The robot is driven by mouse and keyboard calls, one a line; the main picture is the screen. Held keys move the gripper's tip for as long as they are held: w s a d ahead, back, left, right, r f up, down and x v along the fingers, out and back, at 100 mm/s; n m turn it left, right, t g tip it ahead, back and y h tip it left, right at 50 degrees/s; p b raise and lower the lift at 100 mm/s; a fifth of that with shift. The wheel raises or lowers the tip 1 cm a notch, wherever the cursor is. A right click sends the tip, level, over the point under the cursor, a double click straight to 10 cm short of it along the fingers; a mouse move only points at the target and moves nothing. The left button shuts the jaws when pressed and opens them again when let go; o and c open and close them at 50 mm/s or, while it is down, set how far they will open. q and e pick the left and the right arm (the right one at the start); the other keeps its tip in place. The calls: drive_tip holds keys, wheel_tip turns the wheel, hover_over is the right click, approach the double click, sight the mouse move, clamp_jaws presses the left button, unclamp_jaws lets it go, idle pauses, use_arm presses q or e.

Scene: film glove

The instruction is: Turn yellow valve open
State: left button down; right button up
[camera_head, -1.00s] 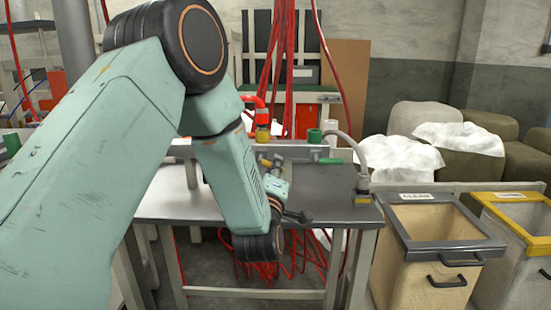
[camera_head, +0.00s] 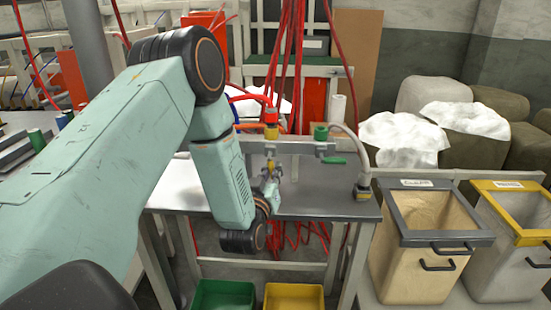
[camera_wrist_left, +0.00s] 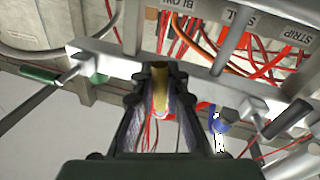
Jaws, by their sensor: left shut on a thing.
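The yellow valve's fitting (camera_head: 271,132) sits on the grey pipe rail at the back of the workbench, with a red hose at its top. My left gripper (camera_head: 269,168) is just below it, in front of the rail. In the left wrist view, my left gripper (camera_wrist_left: 161,100) is shut on the yellow valve handle (camera_wrist_left: 160,72), which lies lengthwise between the two fingers. The arm and fingers hide most of the handle in the head view. My right gripper is not in view.
A green fitting (camera_head: 320,132) with a green lever (camera_head: 334,160) and grey hose stands right of the yellow one. A blue handle (camera_wrist_left: 219,125) is close to the fingers. Green (camera_head: 222,294) and yellow (camera_head: 293,297) trays lie below the bench (camera_head: 320,205). Bins (camera_head: 425,240) stand at right.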

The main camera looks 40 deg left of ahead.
use_arm(q)
drive_tip(key=shift+s+a+f+m+p, duration=0.1)
drive_tip(key=shift+s+a+m+p, duration=0.05)
drive_tip(key=shift+m+p, duration=0.5)
drive_tip(key=shift+s+a+m+p, duration=0.1)
drive_tip(key=shift+a+m+p, duration=0.05)
drive_tip(key=shift+m+p, duration=0.45)
drive_tip(key=c, duration=1.4)
unclamp_jaws()
drive_tip(key=shift+o, duration=0.2)
drive_tip(key=v, duration=1.2)
